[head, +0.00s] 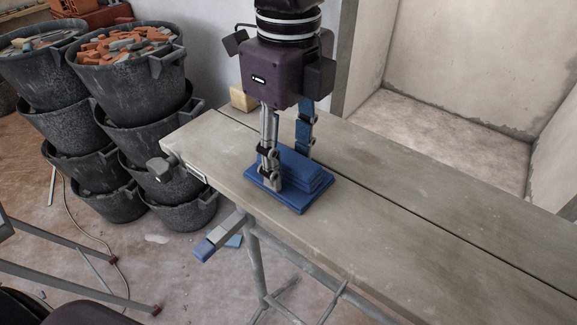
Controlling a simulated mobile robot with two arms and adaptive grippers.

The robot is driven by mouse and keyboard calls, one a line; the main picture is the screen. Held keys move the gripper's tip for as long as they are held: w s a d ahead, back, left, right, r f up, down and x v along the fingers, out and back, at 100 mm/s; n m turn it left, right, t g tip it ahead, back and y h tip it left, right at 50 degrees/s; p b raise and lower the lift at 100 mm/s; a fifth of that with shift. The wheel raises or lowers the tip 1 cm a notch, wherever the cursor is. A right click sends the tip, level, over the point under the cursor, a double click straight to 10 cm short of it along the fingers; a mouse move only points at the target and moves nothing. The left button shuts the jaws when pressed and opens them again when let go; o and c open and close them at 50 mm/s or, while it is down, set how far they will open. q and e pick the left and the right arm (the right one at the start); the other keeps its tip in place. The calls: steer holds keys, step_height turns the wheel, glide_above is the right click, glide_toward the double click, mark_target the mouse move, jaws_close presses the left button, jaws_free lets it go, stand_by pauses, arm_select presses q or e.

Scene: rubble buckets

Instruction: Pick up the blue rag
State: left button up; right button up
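The blue rag (312,182) lies folded in a flat stack on the wooden workbench top (400,215), near its left end. My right gripper (287,167) points straight down over the rag. Its two fingers are spread apart, one at the front left of the rag and one at its back. The rag lies between and below them. The near finger hides part of the rag, and I cannot tell whether either finger touches it. My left gripper is not in view.
A yellowish block (242,98) sits at the bench's back left edge. Stacks of black buckets (130,85), the top ones full of rubble, stand on the floor at left. Metal legs (255,265) stand under the bench. The bench right of the rag is clear.

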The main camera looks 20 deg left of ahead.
jaws_close()
steer(key=shift+r, duration=0.1)
steer(key=shift+w+r, duration=0.1)
steer(key=shift+r, duration=0.2)
step_height(320, 180, up, 10)
steer(key=b, duration=0.1)
step_height(320, 180, up, 9)
steer(key=p, duration=0.2)
glide_above(287, 157)
steer(key=shift+d+r, duration=0.1)
